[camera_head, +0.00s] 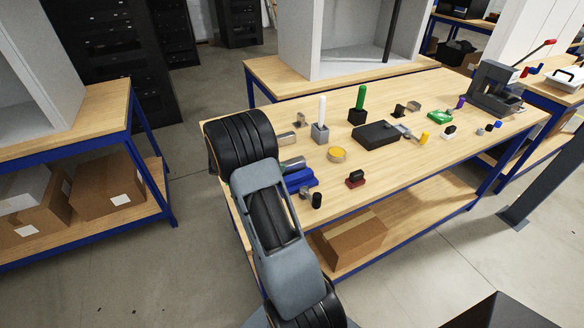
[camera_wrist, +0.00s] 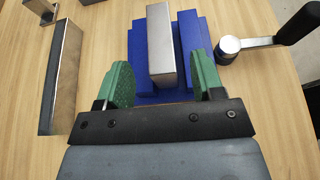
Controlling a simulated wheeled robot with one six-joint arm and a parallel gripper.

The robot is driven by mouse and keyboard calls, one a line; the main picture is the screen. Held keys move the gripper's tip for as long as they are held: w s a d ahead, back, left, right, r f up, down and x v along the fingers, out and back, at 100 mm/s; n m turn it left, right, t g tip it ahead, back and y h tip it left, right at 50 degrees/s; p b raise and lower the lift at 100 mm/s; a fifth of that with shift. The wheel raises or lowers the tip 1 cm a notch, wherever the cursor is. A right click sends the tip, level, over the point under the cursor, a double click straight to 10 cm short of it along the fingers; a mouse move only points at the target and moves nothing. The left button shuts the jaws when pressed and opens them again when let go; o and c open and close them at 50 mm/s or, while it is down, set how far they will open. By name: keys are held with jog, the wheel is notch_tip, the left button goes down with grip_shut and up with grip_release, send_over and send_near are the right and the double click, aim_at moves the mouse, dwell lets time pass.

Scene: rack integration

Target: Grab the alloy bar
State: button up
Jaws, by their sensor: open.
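A silver metal bar (camera_wrist: 160,45) stands in a blue stepped block (camera_wrist: 189,38) in the wrist view. A second silver bar (camera_wrist: 64,75) lies on the wood farther left; I cannot tell by looks which one is the alloy bar. My gripper (camera_wrist: 161,68) is open, its two green pads apart on either side of the bar in the blue block. No contact with the bar shows. In the head view the blue block (camera_head: 301,182) and a silver bar (camera_head: 286,137) are beside my arm, which hides most of my gripper.
A crank with a black handle (camera_wrist: 298,24) stands close right of the gripper. On the workbench (camera_head: 400,190) are a yellow disc (camera_head: 337,155), a black box (camera_head: 376,135), white and green posts, and a grey press (camera_head: 495,90).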

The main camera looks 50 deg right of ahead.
aim_at(288, 163)
jog(key=shift+p+x, duration=0.75)
jog(key=shift+x, duration=1.85)
jog(key=shift+c, duration=0.3)
grip_shut()
jog(key=shift+r, duration=0.1)
